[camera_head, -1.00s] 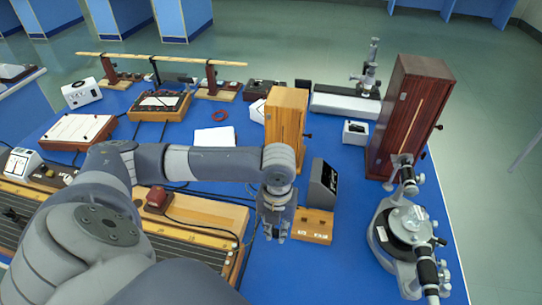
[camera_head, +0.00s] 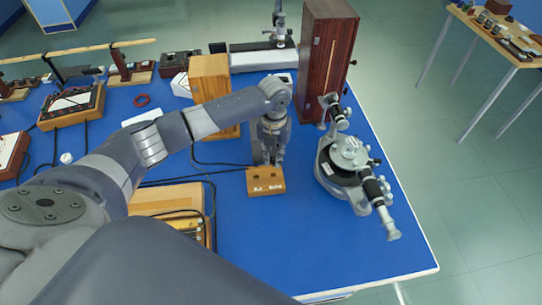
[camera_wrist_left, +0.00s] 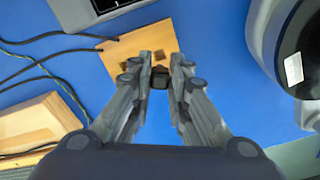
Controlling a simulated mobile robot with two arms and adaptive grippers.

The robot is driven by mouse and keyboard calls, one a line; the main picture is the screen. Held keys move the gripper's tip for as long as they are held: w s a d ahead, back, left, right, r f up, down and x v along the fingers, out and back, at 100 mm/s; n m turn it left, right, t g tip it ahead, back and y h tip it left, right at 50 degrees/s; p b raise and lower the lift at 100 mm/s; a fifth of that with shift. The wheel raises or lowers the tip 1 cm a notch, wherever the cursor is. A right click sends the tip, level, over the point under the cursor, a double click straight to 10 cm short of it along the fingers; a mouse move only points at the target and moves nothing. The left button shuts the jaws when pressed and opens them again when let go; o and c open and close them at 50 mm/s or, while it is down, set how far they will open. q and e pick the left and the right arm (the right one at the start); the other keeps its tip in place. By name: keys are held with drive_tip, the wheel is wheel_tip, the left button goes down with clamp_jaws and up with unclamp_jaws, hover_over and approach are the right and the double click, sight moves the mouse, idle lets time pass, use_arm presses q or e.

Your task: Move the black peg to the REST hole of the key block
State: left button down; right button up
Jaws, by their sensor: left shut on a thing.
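The key block (camera_head: 266,183) is a small wooden block with white lettering too small to read, lying on the blue bench top. My left gripper (camera_head: 270,161) points down at the block's far edge in the head view. In the left wrist view the gripper (camera_wrist_left: 160,78) is shut on the black peg (camera_wrist_left: 160,80), a small dark piece between the fingertips. The key block (camera_wrist_left: 132,42) lies beneath and beyond the fingertips there, with dark openings in its top. I cannot tell the peg's height above the block. The right gripper is out of view.
A spectrometer (camera_head: 350,165) stands right of the block. A tall dark wooden cabinet (camera_head: 325,60) and a lighter wooden box (camera_head: 210,85) stand behind. Black cables (camera_head: 205,172) run at the left. The front right bench top (camera_head: 330,250) is clear.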

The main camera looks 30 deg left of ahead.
sight(273, 164)
use_arm(q)
drive_tip(key=shift+f+b, duration=0.65)
drive_tip(key=shift+f, duration=0.1)
wheel_tip(273, 164, down, 3)
drive_tip(key=b, duration=0.3)
drive_tip(key=shift+f+b, duration=0.45)
drive_tip(key=shift+f, duration=0.5)
drive_tip(key=c, duration=1.6)
unclamp_jaws()
drive_tip(key=shift+o, duration=0.8)
wheel_tip(273, 164, up, 12)
